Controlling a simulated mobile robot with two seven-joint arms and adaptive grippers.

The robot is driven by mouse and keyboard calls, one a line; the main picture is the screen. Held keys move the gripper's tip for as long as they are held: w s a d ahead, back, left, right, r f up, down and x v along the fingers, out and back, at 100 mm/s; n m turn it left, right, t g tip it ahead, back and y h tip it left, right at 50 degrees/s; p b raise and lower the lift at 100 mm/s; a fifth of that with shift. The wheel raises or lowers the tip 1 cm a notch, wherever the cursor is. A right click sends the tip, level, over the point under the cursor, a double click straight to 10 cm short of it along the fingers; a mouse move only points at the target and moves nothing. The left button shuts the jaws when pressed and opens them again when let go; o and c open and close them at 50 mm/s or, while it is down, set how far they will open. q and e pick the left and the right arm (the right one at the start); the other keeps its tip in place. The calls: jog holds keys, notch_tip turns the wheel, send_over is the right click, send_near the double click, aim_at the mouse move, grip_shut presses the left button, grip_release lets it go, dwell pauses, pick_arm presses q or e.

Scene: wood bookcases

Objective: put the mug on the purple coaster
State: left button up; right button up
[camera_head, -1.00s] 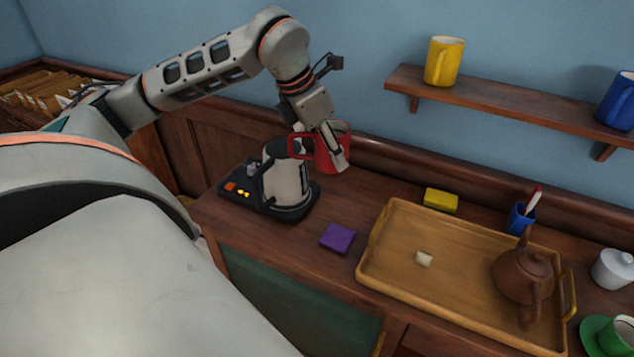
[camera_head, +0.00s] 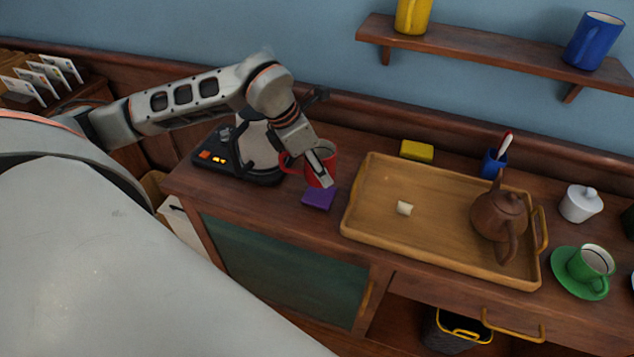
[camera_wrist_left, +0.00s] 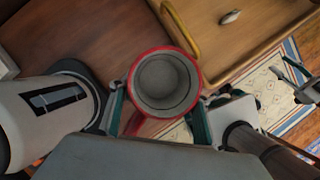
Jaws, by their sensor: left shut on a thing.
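A red mug (camera_head: 322,155) with a pale inside is upright in my left gripper (camera_head: 326,182). The fingers are shut on it. In the left wrist view the mug (camera_wrist_left: 166,82) is seen from above between the two fingers (camera_wrist_left: 160,112). The purple coaster (camera_head: 319,199) lies on the wooden counter, just below the mug in the head view; I cannot tell how large the gap between them is. The coaster does not show in the left wrist view, where the mug may hide it.
A kettle (camera_head: 256,146) on a dark base stands left of the mug. A wooden tray (camera_head: 370,205) with a brown teapot (camera_head: 497,212) is to the right. A yellow block (camera_head: 417,150) and blue cup (camera_head: 492,164) stand behind it. A green mug (camera_head: 590,263) is farther right.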

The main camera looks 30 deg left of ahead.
aim_at(306, 167)
pick_arm(q)
jog(key=shift+f, duration=2.85)
jog(key=shift+f, duration=0.2)
jog(key=o, duration=1.3)
jog(key=shift+r, duration=0.2)
jog(key=b+v, duration=0.1)
jog(key=v, duration=1.1)
jog(key=shift+s, duration=0.1)
